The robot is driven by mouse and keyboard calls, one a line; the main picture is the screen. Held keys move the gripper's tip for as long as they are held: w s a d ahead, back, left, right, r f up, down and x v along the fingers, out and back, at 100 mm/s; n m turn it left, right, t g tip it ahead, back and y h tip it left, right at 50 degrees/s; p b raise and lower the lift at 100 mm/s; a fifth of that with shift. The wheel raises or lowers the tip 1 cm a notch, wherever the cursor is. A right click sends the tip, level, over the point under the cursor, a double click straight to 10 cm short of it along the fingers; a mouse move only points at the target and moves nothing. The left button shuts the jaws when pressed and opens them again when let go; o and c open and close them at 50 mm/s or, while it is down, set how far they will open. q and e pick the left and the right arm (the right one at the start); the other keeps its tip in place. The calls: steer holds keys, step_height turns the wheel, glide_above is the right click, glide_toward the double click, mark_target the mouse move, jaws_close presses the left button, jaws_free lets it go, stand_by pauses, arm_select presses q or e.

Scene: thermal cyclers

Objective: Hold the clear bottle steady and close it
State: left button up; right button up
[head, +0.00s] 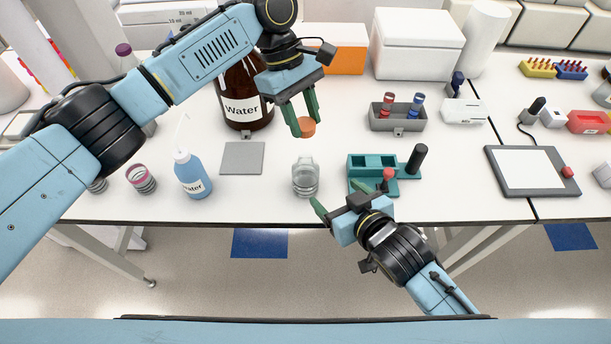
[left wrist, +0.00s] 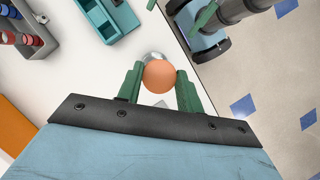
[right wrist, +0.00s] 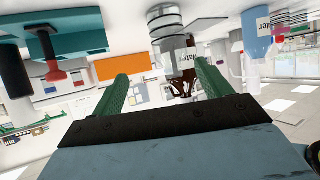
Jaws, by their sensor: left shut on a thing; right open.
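The clear bottle (head: 305,178) stands upright and open on the white table near the front edge. It also shows in the right wrist view (right wrist: 172,45), beyond the fingertips. My left gripper (head: 304,126) is shut on an orange cap (head: 307,127) and holds it above the bottle, apart from it. The cap (left wrist: 159,76) shows between the fingers in the left wrist view and hides most of the bottle. My right gripper (head: 333,207) is open and empty, in front and to the right of the bottle, not touching it.
A blue wash bottle (head: 191,174) and a grey square plate (head: 242,158) are left of the bottle. A brown Water bottle (head: 244,98) stands behind. A teal rack (head: 372,165) with a red knob is close on the right. A grey tray (head: 398,119) stands farther back.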

mark_target(304, 168)
steer(key=shift+w+a+r+n+t+y, duration=0.15)
steer(key=shift+w+a+y, duration=0.1)
steer(key=shift+a, duration=0.2)
steer(key=shift+w+a+n+t+y, duration=0.15)
steer(key=shift+a+y, duration=0.1)
steer(key=shift+a, duration=0.15)
steer(key=x, duration=1.2)
steer(key=shift+s, duration=0.1)
steer(key=c, duration=1.5)
arm_select(q)
steer(key=shift+s+f, duration=0.1)
steer(key=shift+f, duration=2.35)
arm_select(e)
steer(key=shift+o, duration=0.2)
